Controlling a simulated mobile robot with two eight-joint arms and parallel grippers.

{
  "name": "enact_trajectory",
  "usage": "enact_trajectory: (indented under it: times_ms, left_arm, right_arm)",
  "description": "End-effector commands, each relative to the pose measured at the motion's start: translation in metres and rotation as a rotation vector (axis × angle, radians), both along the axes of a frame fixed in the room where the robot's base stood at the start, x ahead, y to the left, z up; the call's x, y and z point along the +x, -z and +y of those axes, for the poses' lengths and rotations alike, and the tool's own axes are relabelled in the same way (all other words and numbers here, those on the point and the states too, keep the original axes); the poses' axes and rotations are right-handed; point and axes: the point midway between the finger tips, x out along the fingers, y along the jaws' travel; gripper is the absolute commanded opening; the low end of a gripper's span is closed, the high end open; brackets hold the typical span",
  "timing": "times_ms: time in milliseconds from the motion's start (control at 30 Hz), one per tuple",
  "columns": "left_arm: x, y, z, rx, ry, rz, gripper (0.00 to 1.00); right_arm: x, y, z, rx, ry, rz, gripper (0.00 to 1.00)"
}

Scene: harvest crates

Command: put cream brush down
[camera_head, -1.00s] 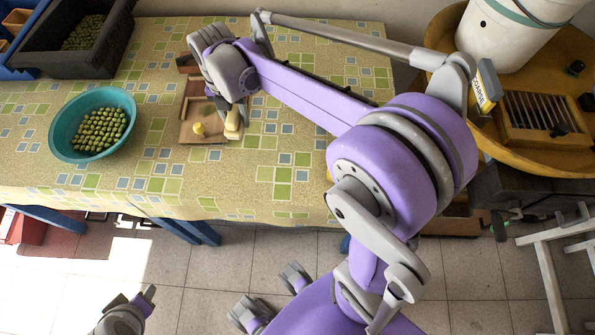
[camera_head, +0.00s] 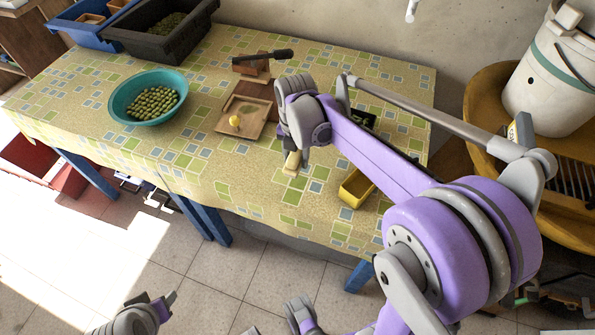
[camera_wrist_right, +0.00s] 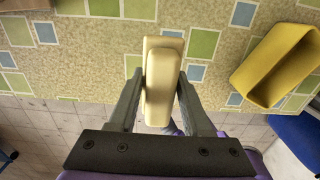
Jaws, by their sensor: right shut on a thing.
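The cream brush (camera_head: 291,164) is a pale, two-layered block. It is held over the patterned tablecloth, right of the wooden tray (camera_head: 222,128). In the right wrist view the brush (camera_wrist_right: 160,95) sits upright in the picture between both fingers of my right gripper (camera_wrist_right: 160,78). My right gripper (camera_head: 294,151) is shut on it, partly hidden by its own wrist in the head view. I cannot tell whether the brush touches the cloth. My left gripper (camera_head: 150,308) is low at the bottom left, away from the table; its jaw opening is unclear.
A yellow open box (camera_head: 352,199) stands right of the brush, near the table's front edge. A teal bowl (camera_head: 118,108) of green fruit is on the left. Dark and blue crates stand at the back left. Cloth between tray and yellow box is mostly clear.

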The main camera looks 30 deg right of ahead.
Motion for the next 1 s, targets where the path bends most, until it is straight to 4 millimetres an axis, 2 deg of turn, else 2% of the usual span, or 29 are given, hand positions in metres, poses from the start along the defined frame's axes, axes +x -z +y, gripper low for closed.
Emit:
enact_trajectory:
  times_ms: [33, 233, 433, 867, 900, 1000]
  left_arm:
    - [0.0, 0.001, 0.0, 0.0, 0.0, 0.0, 0.5]
    - [0.0, 0.003, 0.0, 0.0, 0.0, 0.001, 0.5]
    - [-0.001, 0.007, 0.0, 0.0, 0.0, 0.002, 0.5]
    - [-0.001, 0.011, 0.0, 0.0, 0.0, 0.004, 0.5]
    - [-0.001, 0.011, 0.0, 0.0, 0.0, 0.004, 0.5]
    - [-0.001, 0.01, 0.0, 0.0, 0.0, 0.003, 0.5]
  right_arm:
    - [0.0, 0.007, 0.0, 0.0, 0.0, 0.0, 0.0]
    - [0.0, 0.022, 0.0, 0.0, 0.0, 0.0, 0.0]
    - [0.0, 0.05, 0.0, 0.0, 0.0, 0.0, 0.0]
    - [0.0, 0.057, 0.0, 0.0, 0.0, 0.0, 0.0]
    - [0.0, 0.057, 0.0, 0.0, 0.0, 0.0, 0.51]
    - [0.0, 0.057, 0.0, 0.0, 0.0, 0.0, 0.69]
